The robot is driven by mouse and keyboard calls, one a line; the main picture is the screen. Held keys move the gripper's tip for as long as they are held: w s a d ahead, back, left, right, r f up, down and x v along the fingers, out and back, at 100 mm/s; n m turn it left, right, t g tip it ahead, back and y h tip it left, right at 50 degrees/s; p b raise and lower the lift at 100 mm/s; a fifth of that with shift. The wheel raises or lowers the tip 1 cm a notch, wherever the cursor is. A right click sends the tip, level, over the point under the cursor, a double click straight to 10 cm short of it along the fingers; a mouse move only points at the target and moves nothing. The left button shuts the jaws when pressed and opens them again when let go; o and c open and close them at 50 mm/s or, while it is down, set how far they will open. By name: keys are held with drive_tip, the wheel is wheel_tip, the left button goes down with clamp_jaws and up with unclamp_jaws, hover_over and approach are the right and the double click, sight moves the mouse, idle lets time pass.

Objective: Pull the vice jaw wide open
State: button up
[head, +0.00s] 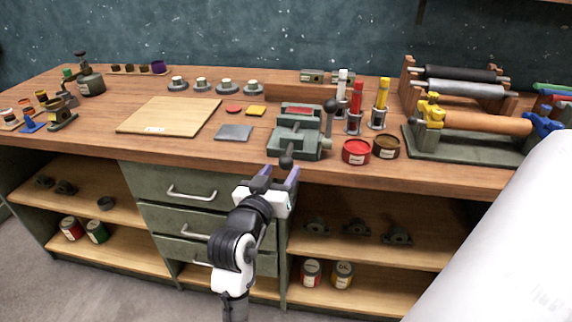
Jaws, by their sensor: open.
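The vice (296,136) is a grey-green block with a red strip on top, standing near the front edge of the workbench. A dark ball knob (286,161) sticks out at its front, and a lever with a dark ball (330,106) rises at its right side. How far the jaw stands open is too small to tell. My gripper (277,174) is just below and in front of the vice, by the front knob. Its fingers are apart with nothing visible between them. I cannot tell whether a finger touches the knob.
Red (356,152) and brown (386,147) tins stand right of the vice, with a roller press (470,130) beyond. A grey plate (233,132) and wooden board (170,115) lie left. Drawers with handles (192,193) are below the bench (240,156).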

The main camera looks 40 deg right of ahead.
sight(283, 168)
drive_tip(key=shift+p+x, duration=0.35)
drive_tip(key=shift+x, duration=1.85)
clamp_jaws()
